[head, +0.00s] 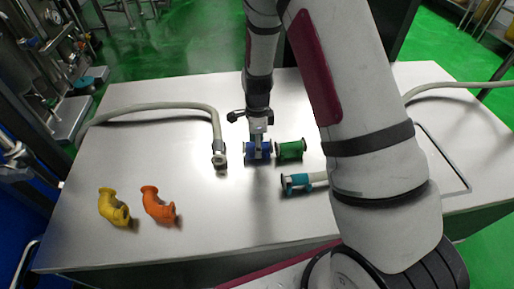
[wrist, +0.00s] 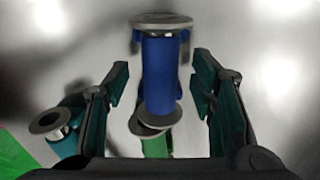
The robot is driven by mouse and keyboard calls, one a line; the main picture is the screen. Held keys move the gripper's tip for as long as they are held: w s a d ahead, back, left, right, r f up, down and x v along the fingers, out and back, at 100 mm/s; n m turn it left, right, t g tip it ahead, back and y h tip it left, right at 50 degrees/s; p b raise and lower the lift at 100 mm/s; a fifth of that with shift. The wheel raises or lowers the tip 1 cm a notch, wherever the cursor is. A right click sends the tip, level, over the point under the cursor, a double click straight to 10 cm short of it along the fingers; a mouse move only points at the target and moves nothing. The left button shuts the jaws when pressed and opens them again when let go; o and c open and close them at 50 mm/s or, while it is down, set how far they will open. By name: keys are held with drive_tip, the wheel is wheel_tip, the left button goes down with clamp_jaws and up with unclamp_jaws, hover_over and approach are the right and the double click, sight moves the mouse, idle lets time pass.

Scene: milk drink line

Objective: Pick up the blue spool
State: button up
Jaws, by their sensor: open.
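The blue spool (head: 251,151) is a short blue pipe piece with dark grey flanges at its ends, lying on the white table in the head view. In the wrist view the blue spool (wrist: 159,75) stands lengthwise between the two fingers. My gripper (head: 258,143) is right above the spool in the head view and hides part of it. In the wrist view my gripper (wrist: 160,90) is open, with visible gaps between the spool and each finger.
A green spool (head: 291,149) lies close to the right of the blue one. A teal-ended hose (head: 297,184) lies in front, partly behind my arm. A grey hose end (head: 219,156) lies to the left. Orange (head: 159,205) and yellow (head: 113,207) elbows sit front left. The white table (head: 225,225) is clear in front.

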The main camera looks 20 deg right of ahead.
drive_tip(key=shift+f, duration=0.5)
drive_tip(key=shift+f, duration=0.25)
drive_tip(key=shift+c, duration=0.2)
clamp_jaws()
